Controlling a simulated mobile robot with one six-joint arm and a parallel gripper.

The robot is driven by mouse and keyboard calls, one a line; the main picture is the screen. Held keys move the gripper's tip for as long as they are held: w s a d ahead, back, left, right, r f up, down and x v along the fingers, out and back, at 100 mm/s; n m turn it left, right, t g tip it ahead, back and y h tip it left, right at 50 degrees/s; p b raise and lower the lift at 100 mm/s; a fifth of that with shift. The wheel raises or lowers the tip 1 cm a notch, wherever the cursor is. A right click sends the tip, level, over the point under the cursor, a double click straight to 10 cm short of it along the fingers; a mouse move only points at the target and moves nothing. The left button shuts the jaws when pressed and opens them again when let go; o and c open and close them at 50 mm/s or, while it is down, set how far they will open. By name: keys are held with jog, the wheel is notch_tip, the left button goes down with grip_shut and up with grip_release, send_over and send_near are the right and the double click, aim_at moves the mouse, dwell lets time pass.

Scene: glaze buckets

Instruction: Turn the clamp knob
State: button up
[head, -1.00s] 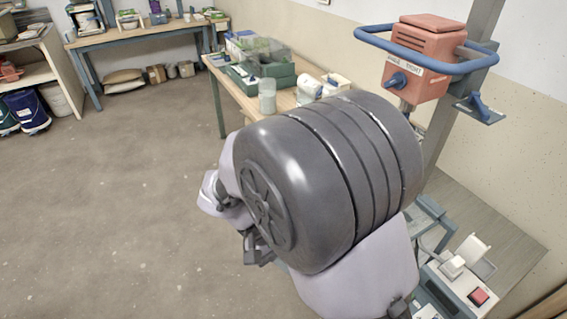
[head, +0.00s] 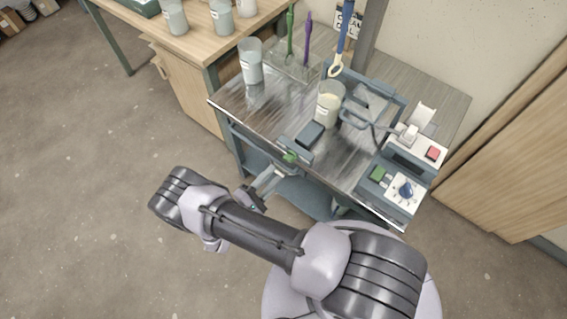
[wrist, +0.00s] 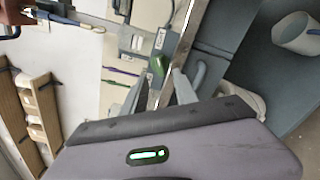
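The green clamp knob (head: 290,156) sits on a small grey clamp (head: 297,149) at the front edge of a metal-topped bench (head: 345,165). In the wrist view the green knob (wrist: 156,66) shows just beyond my fingertips, on a grey bar with a white label. My gripper (head: 275,178) is below and left of the knob, pointing up toward it. In the wrist view my gripper (wrist: 160,76) has its two grey fingers apart, one on each side of the knob in the picture. I cannot tell whether they touch it.
A dark block (head: 310,134) and a glass beaker (head: 328,104) stand behind the clamp. Another beaker (head: 251,64) stands at the left. Floor in front is clear.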

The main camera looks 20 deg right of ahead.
aim_at(287, 160)
jog(key=x, duration=0.6)
jog(key=shift+w+d+b, duration=0.15)
jog(key=shift+b, duration=0.15)
grip_shut()
